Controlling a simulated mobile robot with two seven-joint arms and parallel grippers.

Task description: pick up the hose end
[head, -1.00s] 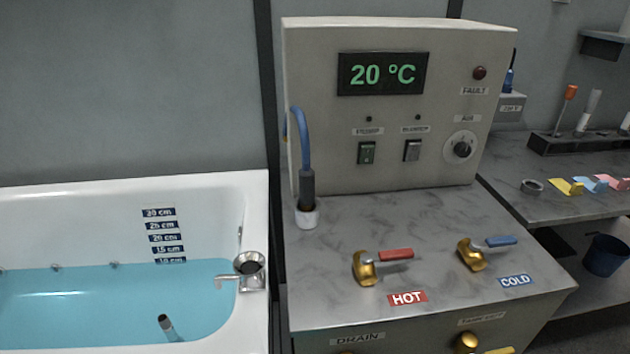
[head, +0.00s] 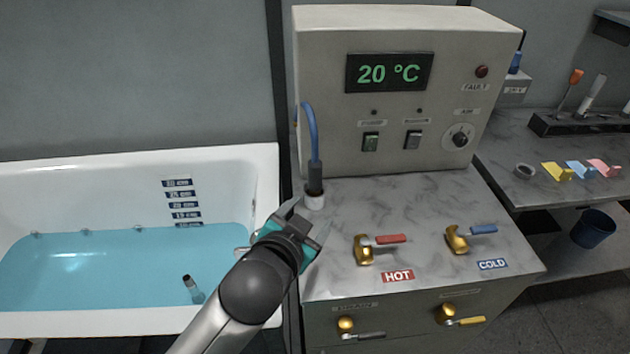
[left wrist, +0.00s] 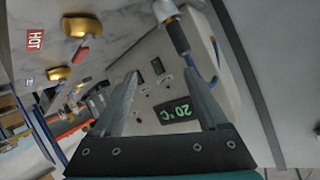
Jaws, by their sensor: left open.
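The hose end (head: 315,178) is a dark grey grip on a blue hose (head: 311,130) that loops out of the control box. It stands upright in a small white holder (head: 315,201) on the marble counter. My left gripper (head: 309,221) is open and empty, just in front of the holder and apart from the hose end. In the left wrist view the hose end (left wrist: 178,38) shows beyond the open fingers (left wrist: 162,80), near the right finger's tip. My right gripper is not in view.
The control box (head: 390,125) stands behind the hose end. The hot tap (head: 365,249) and cold tap (head: 457,240) are on the counter to the right. The water-filled bathtub (head: 250,165) is on the left. The counter between holder and taps is clear.

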